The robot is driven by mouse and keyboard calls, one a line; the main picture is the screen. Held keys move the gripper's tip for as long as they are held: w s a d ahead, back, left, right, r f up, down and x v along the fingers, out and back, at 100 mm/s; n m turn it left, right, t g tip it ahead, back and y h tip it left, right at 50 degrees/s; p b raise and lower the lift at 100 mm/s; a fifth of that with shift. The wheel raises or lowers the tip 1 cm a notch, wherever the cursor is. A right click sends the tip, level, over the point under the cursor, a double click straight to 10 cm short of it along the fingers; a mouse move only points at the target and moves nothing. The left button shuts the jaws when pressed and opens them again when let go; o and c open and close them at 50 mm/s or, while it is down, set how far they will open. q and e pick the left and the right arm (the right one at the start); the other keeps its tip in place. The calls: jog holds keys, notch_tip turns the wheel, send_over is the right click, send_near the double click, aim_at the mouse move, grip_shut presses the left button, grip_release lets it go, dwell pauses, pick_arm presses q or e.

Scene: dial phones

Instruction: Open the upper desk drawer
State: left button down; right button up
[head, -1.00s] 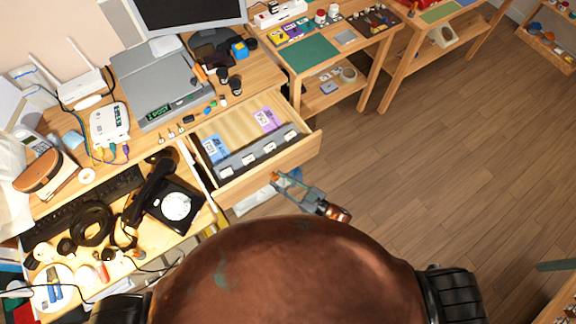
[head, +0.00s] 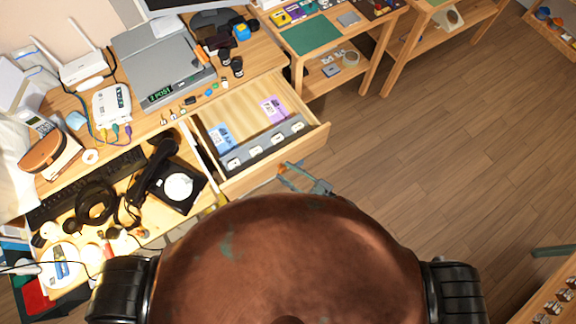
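The upper desk drawer (head: 272,157) is pulled well out of the wooden desk, on its right side in the head view. Inside show a blue card (head: 221,136), a purple card (head: 273,109) and a grey divider strip with several white labels. My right gripper (head: 284,172) is just outside the drawer front, at its lower side in the picture. Its fingers look spread, with nothing between them. I cannot tell whether it touches the drawer front. The rest of the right arm is hidden behind my copper-coloured head. My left gripper is not in view.
A black dial phone (head: 178,187), a keyboard and cables crowd the desk left of the drawer. A grey printer-like device (head: 163,70) stands behind. A workbench with a green mat (head: 311,36) stands beyond. The wooden floor (head: 430,150) to the right is clear.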

jog(key=shift+o, duration=0.8)
jog(key=shift+d, duration=0.15)
jog(key=v, duration=1.1)
jog(key=shift+s+d, duration=0.25)
jog(key=shift+d, duration=0.05)
